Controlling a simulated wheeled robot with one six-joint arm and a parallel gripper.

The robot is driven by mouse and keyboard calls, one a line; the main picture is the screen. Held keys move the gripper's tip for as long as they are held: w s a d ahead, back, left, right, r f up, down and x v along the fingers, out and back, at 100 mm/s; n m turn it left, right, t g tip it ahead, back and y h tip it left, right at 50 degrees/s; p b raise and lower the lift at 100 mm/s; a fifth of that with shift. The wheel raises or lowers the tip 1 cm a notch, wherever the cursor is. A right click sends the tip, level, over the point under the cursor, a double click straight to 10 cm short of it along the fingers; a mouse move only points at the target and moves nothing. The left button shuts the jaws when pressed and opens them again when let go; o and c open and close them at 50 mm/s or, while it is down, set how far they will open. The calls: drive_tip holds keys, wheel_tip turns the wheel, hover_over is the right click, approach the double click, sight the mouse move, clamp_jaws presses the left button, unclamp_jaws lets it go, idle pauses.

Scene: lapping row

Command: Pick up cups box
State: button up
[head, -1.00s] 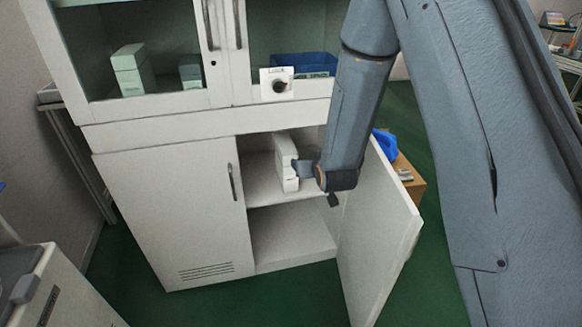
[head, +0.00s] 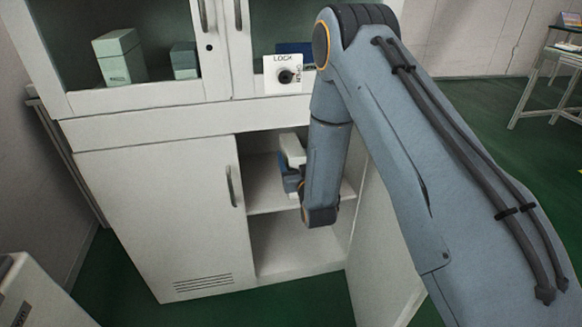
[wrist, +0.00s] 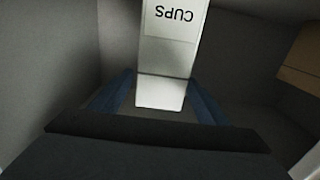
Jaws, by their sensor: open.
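The cups box is a narrow white box standing on the shelf inside the open lower right part of the cabinet. In the head view its upper part (head: 292,149) shows, with my gripper (head: 291,184) in front of its lower part. In the wrist view the cups box (wrist: 170,50) carries the word CUPS, upside down. My gripper (wrist: 158,97) is open there, with one blue finger on each side of the box's near end. I cannot tell whether either finger touches it.
The shelf (head: 268,196) lies under the box. The closed left door (head: 165,215) is beside the opening. A LOCK switch plate (head: 283,74) sits above. A brown block (wrist: 300,58) shows at the right.

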drive_tip(key=w, duration=0.2)
drive_tip(key=w+a, duration=0.1)
drive_tip(key=w, duration=0.2)
drive_tip(key=shift+f+b, duration=0.15)
drive_tip(key=shift+b, duration=0.25)
